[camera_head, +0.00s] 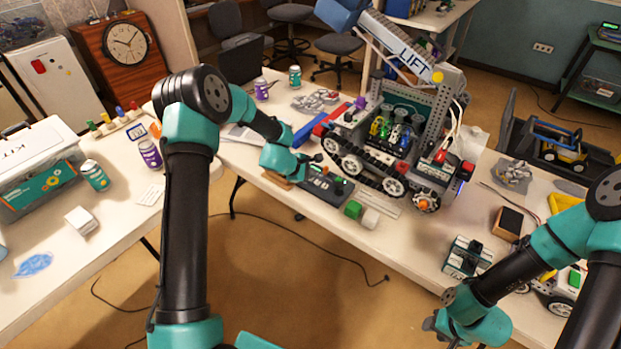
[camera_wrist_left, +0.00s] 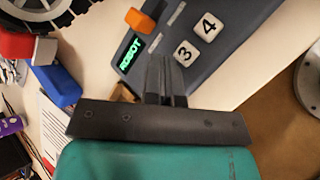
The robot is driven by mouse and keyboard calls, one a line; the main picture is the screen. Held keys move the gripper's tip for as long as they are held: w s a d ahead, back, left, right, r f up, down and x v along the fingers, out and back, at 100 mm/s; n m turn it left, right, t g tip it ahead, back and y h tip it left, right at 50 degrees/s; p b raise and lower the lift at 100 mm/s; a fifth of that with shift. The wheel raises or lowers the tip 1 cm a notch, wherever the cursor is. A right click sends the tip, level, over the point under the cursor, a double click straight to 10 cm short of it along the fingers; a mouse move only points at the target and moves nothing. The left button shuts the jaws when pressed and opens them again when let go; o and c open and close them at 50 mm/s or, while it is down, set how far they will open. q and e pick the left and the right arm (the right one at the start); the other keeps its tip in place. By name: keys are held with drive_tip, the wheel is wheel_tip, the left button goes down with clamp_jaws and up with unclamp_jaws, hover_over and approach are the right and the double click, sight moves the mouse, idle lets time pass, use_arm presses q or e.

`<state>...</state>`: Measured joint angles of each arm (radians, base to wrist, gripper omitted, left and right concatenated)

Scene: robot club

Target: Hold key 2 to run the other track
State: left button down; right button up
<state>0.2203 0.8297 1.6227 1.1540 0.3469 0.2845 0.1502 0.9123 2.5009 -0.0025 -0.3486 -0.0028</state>
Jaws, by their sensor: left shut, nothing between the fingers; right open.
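The dark key box (camera_head: 326,186) lies at the table's front edge before the tracked robot (camera_head: 384,140). In the left wrist view the box (camera_wrist_left: 235,60) shows white keys 3 (camera_wrist_left: 184,53) and 4 (camera_wrist_left: 209,27), an orange lever (camera_wrist_left: 147,20) and a green "ROBOT" display (camera_wrist_left: 131,54). Key 2 is not visible; my left fingers cover part of the box. My left gripper (camera_wrist_left: 165,62) is shut and empty, its tips at the box beside key 3. I cannot tell whether they touch it. My right gripper (camera_head: 432,323) is open, low at the right, away from the box.
Green (camera_head: 353,209) and white (camera_head: 370,217) blocks sit right of the box. A blue-and-red bar (camera_head: 310,127) lies behind it. The robot's track and wheels are close behind. A small teal-and-grey device (camera_head: 466,257) stands at the right front. The table's front edge is near.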

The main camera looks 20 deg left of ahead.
sight(311, 179)
use_arm(q)
drive_tip(key=shift+r, duration=0.7)
drive_tip(key=shift+r, duration=2.45)
drive_tip(key=s+f+m+g, duration=0.1)
drive_tip(key=s+f, duration=0.2)
drive_tip(key=s+f+m+y, duration=0.1)
drive_tip(key=s+f, duration=0.2)
drive_tip(key=s+f+m+g, duration=0.1)
drive_tip(key=s+f+m, duration=0.1)
drive_tip(key=s+f, duration=0.1)
drive_tip(key=shift+d+g+y, duration=0.3)
drive_tip(key=s+d+f+m+g, duration=0.1)
drive_tip(key=s+f+m, duration=0.2)
drive_tip(key=s, duration=0.5)
drive_tip(key=s+d+f+m+g, duration=0.1)
drive_tip(key=s+f+m, duration=0.2)
drive_tip(key=s+m, duration=0.2)
drive_tip(key=s+d+f+m+g, duration=0.1)
drive_tip(key=s+m, duration=0.4)
drive_tip(key=s, duration=0.6)
wheel_tip(311, 179, down, 3)
drive_tip(key=shift+d+r+g+y, duration=0.2)
drive_tip(key=shift+d+g+y, duration=0.1)
drive_tip(key=shift+d, duration=0.2)
